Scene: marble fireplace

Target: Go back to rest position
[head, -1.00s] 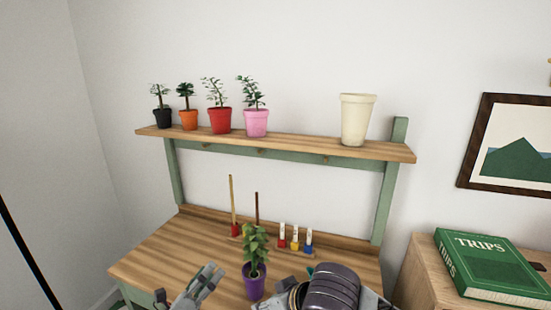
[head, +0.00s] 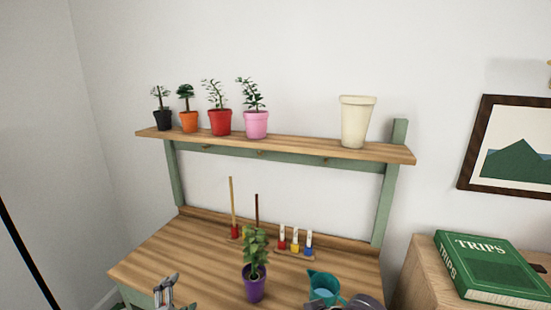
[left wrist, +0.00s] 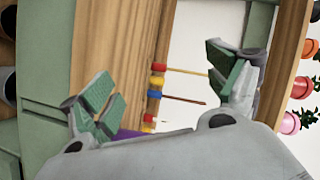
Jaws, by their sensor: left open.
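My left gripper (head: 165,292) shows at the bottom left of the head view, at the table's front part. In the left wrist view its two green-padded fingers (left wrist: 168,88) are spread wide with nothing between them. Of my right arm only a dark rounded part shows at the bottom edge of the head view; its fingertips are out of sight.
A plant in a purple pot (head: 254,286) stands on the wooden table (head: 190,250), right of my left gripper. A teal watering can (head: 323,285) stands farther right. Several potted plants and a cream pot (head: 356,122) stand on the shelf (head: 300,146).

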